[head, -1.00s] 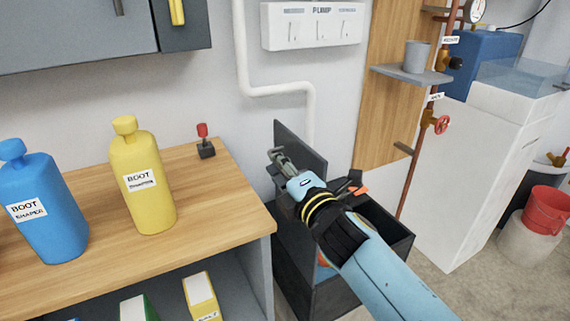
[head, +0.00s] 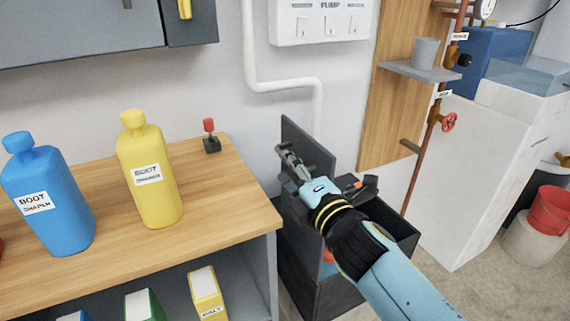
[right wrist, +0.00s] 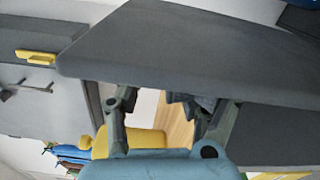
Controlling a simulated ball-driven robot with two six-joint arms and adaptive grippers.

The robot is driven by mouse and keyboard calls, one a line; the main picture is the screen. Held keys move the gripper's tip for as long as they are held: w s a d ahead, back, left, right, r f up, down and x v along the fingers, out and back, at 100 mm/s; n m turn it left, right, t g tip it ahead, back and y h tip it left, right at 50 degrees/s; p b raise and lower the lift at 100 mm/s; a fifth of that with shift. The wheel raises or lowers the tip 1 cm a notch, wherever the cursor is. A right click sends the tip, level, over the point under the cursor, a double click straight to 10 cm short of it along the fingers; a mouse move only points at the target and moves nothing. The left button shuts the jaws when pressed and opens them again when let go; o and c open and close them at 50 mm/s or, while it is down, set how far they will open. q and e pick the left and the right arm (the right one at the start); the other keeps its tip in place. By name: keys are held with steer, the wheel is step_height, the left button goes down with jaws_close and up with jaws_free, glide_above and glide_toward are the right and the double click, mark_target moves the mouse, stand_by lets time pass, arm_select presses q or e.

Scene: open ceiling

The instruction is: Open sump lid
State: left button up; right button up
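The sump is a dark grey open-topped box (head: 335,292) on the floor right of the wooden bench in the head view. A dark grey panel, apparently its lid (head: 312,138), stands steeply upright at the box's back left, near the wall. My right gripper (head: 286,158) is over the box at this panel, its fingers overlapping the panel in the picture. In the right wrist view a large dark grey panel (right wrist: 180,45) fills the top, and the gripper's fingers (right wrist: 155,100) are spread apart with nothing visible between them. Contact with the panel cannot be told. My left gripper is not in view.
The wooden bench (head: 95,258) holds a blue bottle (head: 60,225), a yellow bottle (head: 155,195) and a small red-knobbed switch (head: 210,140). A white pipe (head: 285,87) runs down the wall. A copper pipe with a red valve (head: 449,122) stands right, beside a white cabinet (head: 465,190).

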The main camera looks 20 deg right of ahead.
steer(key=s, duration=0.9)
steer(key=shift+s+d, duration=0.25)
steer(key=shift+d, duration=0.1)
steer(key=shift+f, duration=0.1)
steer(key=s+d+f+m+g+h, duration=0.1)
steer(key=s+d+f+m+g, duration=0.3)
steer(key=f, duration=0.7)
steer(key=s+f+m+g, duration=0.2)
steer(key=s+f, duration=0.4)
steer(key=f, duration=0.5)
steer(key=s+d+f+m+g+h, duration=0.1)
steer(key=s+d+f+m+g, duration=0.15)
steer(key=s+f, duration=0.65)
steer(key=s+d+f+m+g, duration=0.1)
steer(key=s+f+m+g, duration=0.3)
steer(key=s, duration=0.7)
steer(key=s+d+f+m+g, duration=0.2)
steer(key=s+f+m+g, duration=0.3)
steer(key=s+f+m, duration=0.3)
steer(key=s+f, duration=0.2)
steer(key=s, duration=0.2)
steer(key=shift+s+d+f+m, duration=0.25)
steer(key=shift+d+f+m, duration=0.05)
steer(key=shift+m, duration=0.05)
